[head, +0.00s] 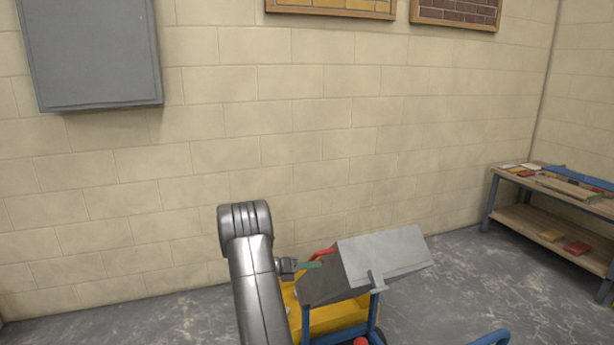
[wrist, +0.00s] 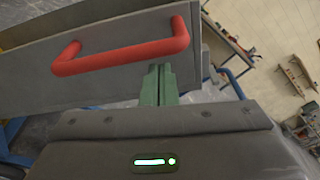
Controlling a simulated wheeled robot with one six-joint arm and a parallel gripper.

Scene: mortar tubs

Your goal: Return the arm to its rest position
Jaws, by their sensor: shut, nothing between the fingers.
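My gripper (head: 314,265) is in the lower middle of the head view, at the end of my grey arm. Its green fingers are together and empty in the wrist view (wrist: 158,85). They are close to a grey tub (head: 385,257) with a red handle (head: 322,252). In the wrist view the red handle (wrist: 122,55) lies up and left of the fingertips, and the fingers are not around it. I cannot tell whether they touch the tub's wall (wrist: 100,85). The tub sits tilted on a blue frame (head: 373,315).
A yellow container (head: 335,317) is under the tub. A workbench (head: 560,200) with boards and small items stands at the right wall. A grey cabinet (head: 90,52) hangs on the block wall at upper left. Open floor (head: 465,270) lies between tub and bench.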

